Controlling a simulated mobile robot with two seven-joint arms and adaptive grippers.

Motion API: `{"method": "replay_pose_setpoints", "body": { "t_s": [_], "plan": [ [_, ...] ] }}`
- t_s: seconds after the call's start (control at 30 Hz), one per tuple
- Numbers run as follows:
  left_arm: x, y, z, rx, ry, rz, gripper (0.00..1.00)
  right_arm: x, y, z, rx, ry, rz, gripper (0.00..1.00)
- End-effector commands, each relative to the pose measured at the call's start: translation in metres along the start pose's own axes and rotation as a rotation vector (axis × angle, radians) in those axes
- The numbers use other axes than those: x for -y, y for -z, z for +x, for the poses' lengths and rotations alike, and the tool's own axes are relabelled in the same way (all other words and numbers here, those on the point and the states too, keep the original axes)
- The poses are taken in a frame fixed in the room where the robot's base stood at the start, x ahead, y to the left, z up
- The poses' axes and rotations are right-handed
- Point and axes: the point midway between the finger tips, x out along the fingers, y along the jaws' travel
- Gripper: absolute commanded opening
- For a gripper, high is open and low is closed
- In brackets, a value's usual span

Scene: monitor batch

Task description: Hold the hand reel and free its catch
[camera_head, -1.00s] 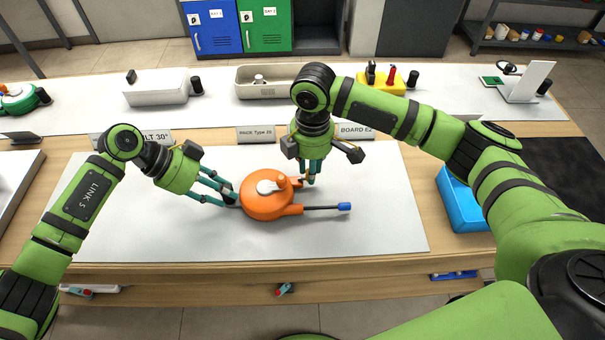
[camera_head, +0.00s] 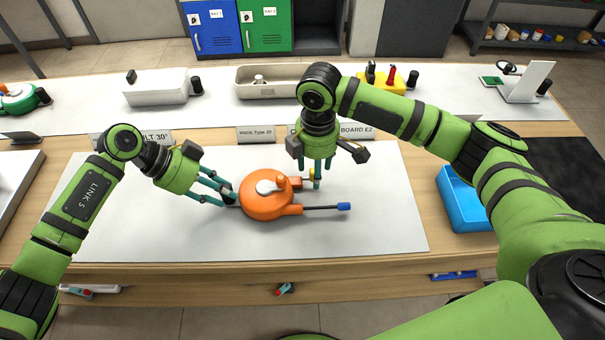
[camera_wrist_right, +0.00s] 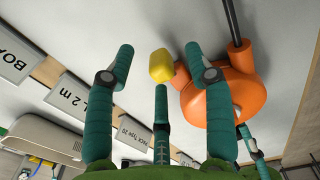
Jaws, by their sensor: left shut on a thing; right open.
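The orange hand reel (camera_head: 262,204) lies on the white mat, with a grey hub and an orange knob on top. A dark rod with a blue tip (camera_head: 344,206) points right from its near side. My left gripper (camera_head: 230,198) is shut on the hand reel at its left side. A yellow catch (camera_head: 312,173) shows at the reel's far right, partly hidden by fingers. In the right wrist view the yellow catch (camera_wrist_right: 161,66) lies between the spread fingers, beside the orange reel (camera_wrist_right: 240,95). My right gripper (camera_head: 316,182) is open above it, pointing down; contact cannot be told.
The white mat (camera_head: 130,225) is clear left and in front of the reel. A blue bin (camera_head: 462,203) stands to the right. Label signs (camera_head: 256,135) line the mat's far edge. A beige tray (camera_head: 262,82) and a yellow block with tools (camera_head: 385,82) stand behind.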

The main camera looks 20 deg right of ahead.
Motion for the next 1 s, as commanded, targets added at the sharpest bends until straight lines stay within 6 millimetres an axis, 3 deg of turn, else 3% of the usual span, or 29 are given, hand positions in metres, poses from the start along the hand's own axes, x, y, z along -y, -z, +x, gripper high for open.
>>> {"method": "replay_pose_setpoints", "body": {
  "t_s": [0.17, 0.6, 0.8, 1.0],
  "plan": [
    [0.0, 0.001, 0.0, -0.002, 0.0, 0.002, 0.0, -0.001, 0.001, -0.014, -0.004, -0.003, -0.001, 0.53],
    [0.0, 0.001, 0.001, -0.003, -0.001, 0.002, 0.0, -0.001, 0.001, -0.101, -0.003, -0.003, -0.001, 0.53],
    [0.0, 0.001, 0.001, -0.003, -0.001, 0.002, 0.0, 0.0, 0.0, -0.118, 0.0, 0.0, 0.001, 0.53],
    [0.0, 0.002, 0.001, -0.003, -0.001, 0.002, 0.0, 0.0, 0.0, -0.12, 0.001, 0.001, 0.001, 0.53]
  ]
}}
